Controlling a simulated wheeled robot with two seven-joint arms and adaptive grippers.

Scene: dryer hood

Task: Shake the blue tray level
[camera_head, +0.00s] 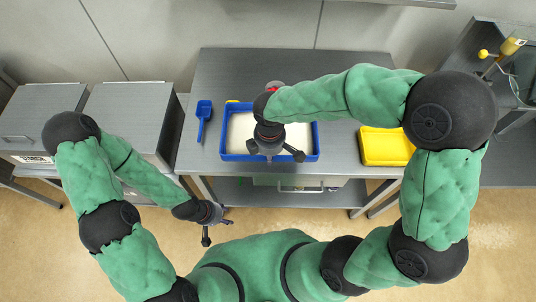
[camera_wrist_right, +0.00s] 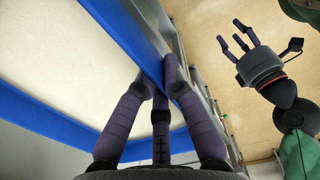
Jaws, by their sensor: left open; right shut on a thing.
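A blue tray (camera_head: 223,140) filled with a flat pale, off-white layer sits on the grey table. My right gripper (camera_head: 272,155) reaches over it from above, at its near long side. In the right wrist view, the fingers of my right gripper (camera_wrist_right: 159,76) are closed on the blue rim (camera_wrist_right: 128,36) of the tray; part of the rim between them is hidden. The right gripper and arm cover the middle of the tray in the head view. My left gripper (camera_head: 218,231) is open and empty, in front of the table's near edge. It also shows in the right wrist view (camera_wrist_right: 236,36).
A blue scoop (camera_head: 203,112) lies left of the tray on the table (camera_head: 290,66). A yellow tray (camera_head: 386,147) is at the right. Grey cabinets (camera_head: 128,112) stand left. A yellow-handled device (camera_head: 511,46) is at far right.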

